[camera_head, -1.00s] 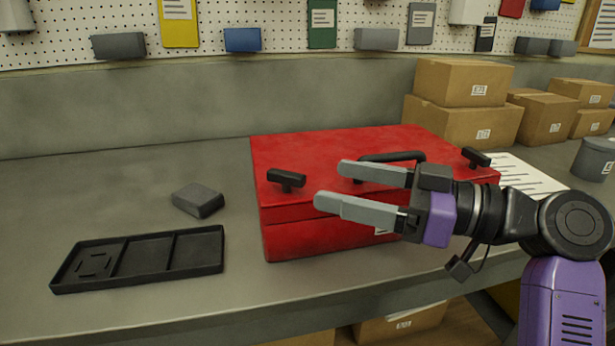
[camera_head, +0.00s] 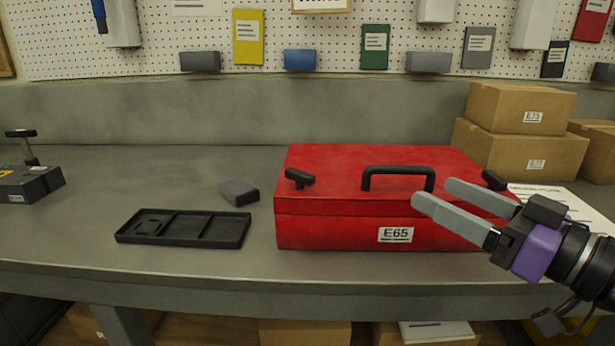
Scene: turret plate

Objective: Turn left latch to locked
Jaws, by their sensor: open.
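A red case (camera_head: 340,231) with the label E65 stands on the grey bench. The left latch (camera_head: 300,178) is a black T-shaped knob at the left of its lid. The right latch (camera_head: 494,180) is a similar black knob at the right, partly hidden by my gripper. A black handle (camera_head: 398,170) arches between them. My gripper (camera_head: 431,193) is open and empty, with its two grey fingers pointing left in front of the right half of the case. It is well to the right of the left latch. I cannot tell whether the fingers touch the case.
A black compartment tray (camera_head: 183,241) and a dark grey block (camera_head: 239,192) lie left of the case. A dark device with a T-shaped top (camera_head: 30,183) stands at the far left. Cardboard boxes (camera_head: 520,150) are stacked at the back right.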

